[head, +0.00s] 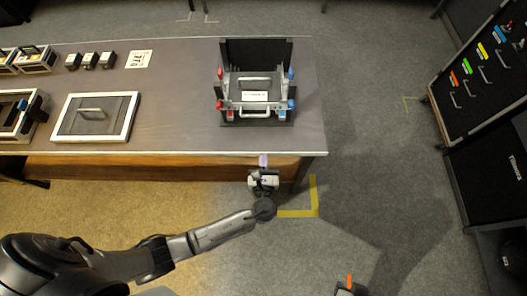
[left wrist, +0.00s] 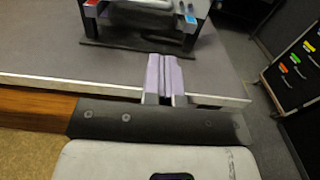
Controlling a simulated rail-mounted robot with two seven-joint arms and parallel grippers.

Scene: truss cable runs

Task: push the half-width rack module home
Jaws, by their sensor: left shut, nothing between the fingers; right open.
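A small dark rack (head: 285,50) stands near the right end of the grey bench, with red parts on its left side and blue parts on its right. A grey module (head: 243,87) with bar handles and a white label sits in it; how deep it sits I cannot tell. My left gripper (head: 263,160) is shut and empty at the bench's front edge, in front of the rack and apart from it. Its lavender fingers (left wrist: 164,75) point at the rack's base in the left wrist view. My right gripper (head: 349,282), with an orange tip, is partly in view at the bottom edge.
The bench (head: 180,100) is clear around the rack. A framed panel with a handle (head: 95,117), small dark blocks (head: 90,61) and a printed card (head: 139,59) lie to the left. A dark cabinet with coloured tags (head: 485,65) stands at right. Yellow tape (head: 314,198) marks the floor.

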